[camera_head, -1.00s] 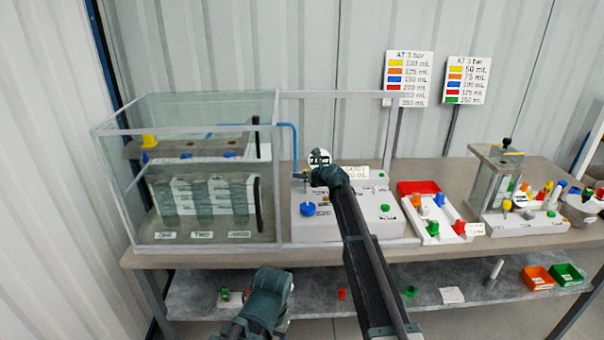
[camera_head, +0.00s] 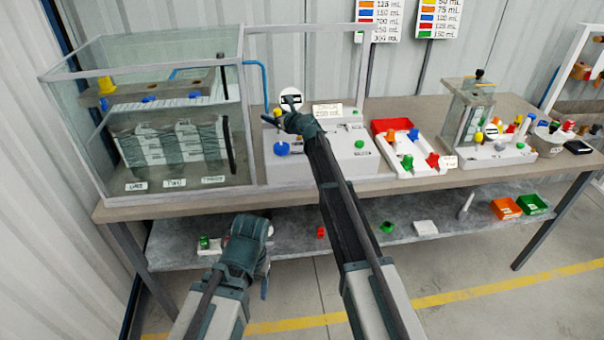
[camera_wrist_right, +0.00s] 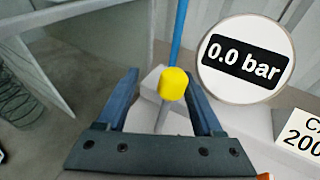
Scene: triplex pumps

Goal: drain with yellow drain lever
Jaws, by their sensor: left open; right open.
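A yellow-tipped lever (camera_wrist_right: 173,83) on a grey stem stands between the two fingers of my right gripper (camera_wrist_right: 160,80) in the right wrist view. The fingers are open, with gaps on both sides of the yellow tip. In the head view, the yellow tip (camera_head: 277,112) shows just left of my right gripper (camera_head: 290,110), over the grey pump box (camera_head: 345,160). A round gauge (camera_wrist_right: 245,60) beside it reads 0.0 bar. My left gripper (camera_head: 250,230) is open and low, in front of the lower shelf, away from the lever.
A glass tank (camera_head: 60,140) stands left of the pump box, with a blue tube (camera_head: 265,80) between them. A blue knob (camera_head: 281,149) sits on the box front. A tray with coloured valves (camera_head: 415,165) and a smaller pump unit (camera_head: 490,155) stand to the right.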

